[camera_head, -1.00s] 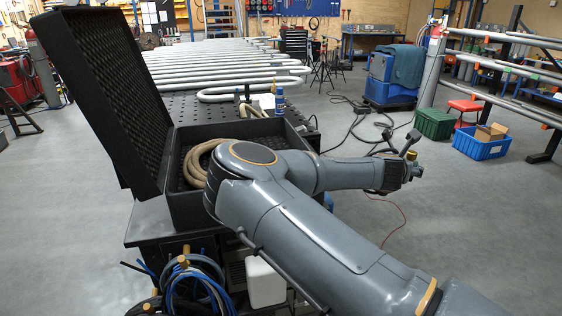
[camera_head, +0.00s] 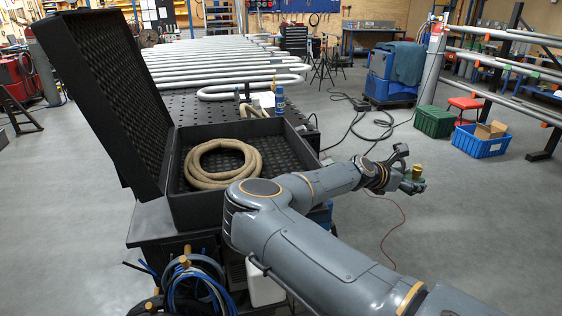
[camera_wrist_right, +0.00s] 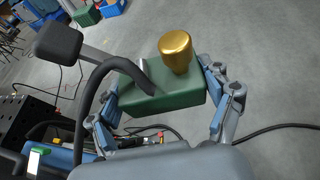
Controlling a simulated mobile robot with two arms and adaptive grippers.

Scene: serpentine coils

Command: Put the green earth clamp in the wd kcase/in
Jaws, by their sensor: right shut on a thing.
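The green earth clamp (camera_wrist_right: 170,92), a green block with a brass-coloured knob, is held between the fingers of my right gripper (camera_wrist_right: 165,112) in the right wrist view. In the head view my right gripper (camera_head: 404,180) is out over the floor, to the right of the case and apart from it; the clamp's brass knob (camera_head: 417,171) shows small there. The black case (camera_head: 183,207) stands open on a workbench, with its lid (camera_head: 105,100) raised on the left. A coil of tan hose (camera_head: 198,178) lies inside. My left gripper is not in view.
The case floor right of the hose is bare. Blue cable coils (camera_head: 195,285) hang at the bench front. A green crate (camera_head: 434,121) and a blue crate (camera_head: 481,141) stand on the floor at right.

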